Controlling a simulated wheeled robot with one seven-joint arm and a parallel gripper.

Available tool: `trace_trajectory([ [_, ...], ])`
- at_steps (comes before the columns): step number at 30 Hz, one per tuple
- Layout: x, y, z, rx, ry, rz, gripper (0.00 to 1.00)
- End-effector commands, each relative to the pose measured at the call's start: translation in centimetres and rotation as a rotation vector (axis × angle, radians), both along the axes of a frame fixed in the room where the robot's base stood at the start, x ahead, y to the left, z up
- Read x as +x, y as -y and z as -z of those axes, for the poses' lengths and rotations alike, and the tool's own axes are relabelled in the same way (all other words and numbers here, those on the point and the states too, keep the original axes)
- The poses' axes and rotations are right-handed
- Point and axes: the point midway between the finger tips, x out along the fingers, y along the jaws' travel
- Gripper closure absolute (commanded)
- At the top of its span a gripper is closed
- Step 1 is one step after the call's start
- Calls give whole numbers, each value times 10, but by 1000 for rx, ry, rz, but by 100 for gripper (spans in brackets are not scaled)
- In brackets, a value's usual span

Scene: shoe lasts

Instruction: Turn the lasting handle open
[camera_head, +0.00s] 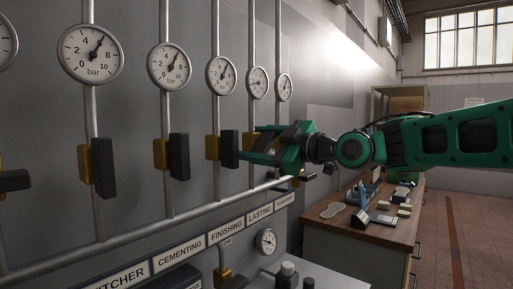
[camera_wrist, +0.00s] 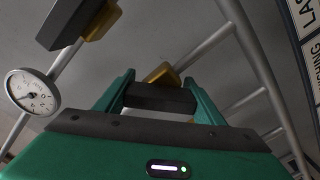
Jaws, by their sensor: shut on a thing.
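My gripper (camera_head: 264,144) is at the valve on the pipe that appears to run down to the LASTING label (camera_head: 259,214). In the wrist view my gripper (camera_wrist: 160,98) is shut on that valve's dark lasting handle (camera_wrist: 158,97), with one finger at each end of the visible block. A yellow valve body (camera_wrist: 164,73) shows behind the handle. The handle looks set at a slant to its pipe (camera_wrist: 210,46). In the head view my fingers mostly hide the handle, and part of the yellow body (camera_head: 263,137) shows.
Neighbouring dark handles stand upright along their pipes: finishing (camera_head: 229,149), cementing (camera_head: 179,157) and stitcher (camera_head: 103,168). A far-left handle (camera_head: 14,181) lies sideways. Round gauges sit above the valves. A wooden bench (camera_head: 345,235) with shoe tools stands at right; open floor (camera_head: 465,225) lies beyond.

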Motion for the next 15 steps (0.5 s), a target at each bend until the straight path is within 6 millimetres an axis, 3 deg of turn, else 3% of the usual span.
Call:
trace_trajectory([
  [15, 0, -1, 0, -55, 73, -1, 60],
])
